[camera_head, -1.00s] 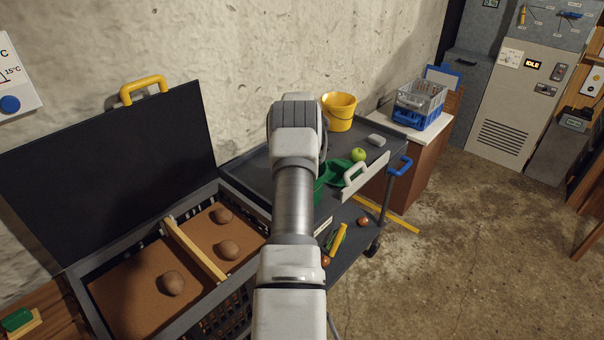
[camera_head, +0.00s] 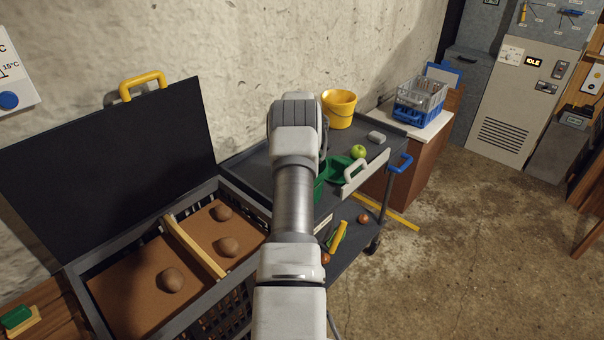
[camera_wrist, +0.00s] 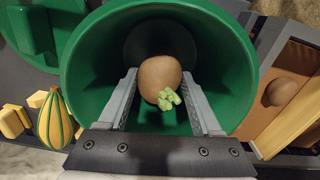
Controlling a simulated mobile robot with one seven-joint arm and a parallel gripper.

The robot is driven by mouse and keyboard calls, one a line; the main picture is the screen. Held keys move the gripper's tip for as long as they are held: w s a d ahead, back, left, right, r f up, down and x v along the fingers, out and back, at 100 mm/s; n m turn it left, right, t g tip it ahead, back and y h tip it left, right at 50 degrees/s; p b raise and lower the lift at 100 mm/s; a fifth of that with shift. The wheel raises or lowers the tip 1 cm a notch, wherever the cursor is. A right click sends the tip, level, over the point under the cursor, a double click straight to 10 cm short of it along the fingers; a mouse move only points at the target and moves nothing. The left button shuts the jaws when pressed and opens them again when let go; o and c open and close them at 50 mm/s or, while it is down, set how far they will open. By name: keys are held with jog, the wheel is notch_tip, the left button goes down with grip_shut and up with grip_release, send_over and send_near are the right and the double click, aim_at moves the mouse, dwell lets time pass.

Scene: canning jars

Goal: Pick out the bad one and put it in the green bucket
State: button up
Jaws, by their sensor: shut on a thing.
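In the wrist view my gripper (camera_wrist: 160,80) is shut on a brown potato (camera_wrist: 158,72) with pale green sprouts (camera_wrist: 168,98). The potato is held over or inside the mouth of the green bucket (camera_wrist: 230,60); its exact height against the rim is hard to tell. The bucket's dark bottom shows behind it. In the head view my arm hides the gripper, the held potato and most of the green bucket (camera_head: 319,190), which stands on the grey cart. Three other potatoes (camera_head: 172,280) (camera_head: 228,247) (camera_head: 222,213) lie in the open box, left of my arm.
The box has a wooden divider (camera_head: 195,248) and a raised black lid (camera_head: 110,165). A yellow bucket (camera_head: 339,110), a green apple (camera_head: 359,152) and a flat green item (camera_head: 342,166) are on the cart. A striped gourd (camera_wrist: 55,122) sits lower. Floor at right is clear.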

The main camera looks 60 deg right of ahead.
jog(key=shift+f+b, duration=1.7)
jog(key=shift+f, duration=0.85)
dwell(0.9)
dwell(0.4)
jog(key=o, duration=0.9)
jog(key=shift+r, duration=0.1)
notch_tip(320, 180, up, 17)
jog(key=shift+r+p, duration=0.15)
jog(key=shift+p, duration=0.25)
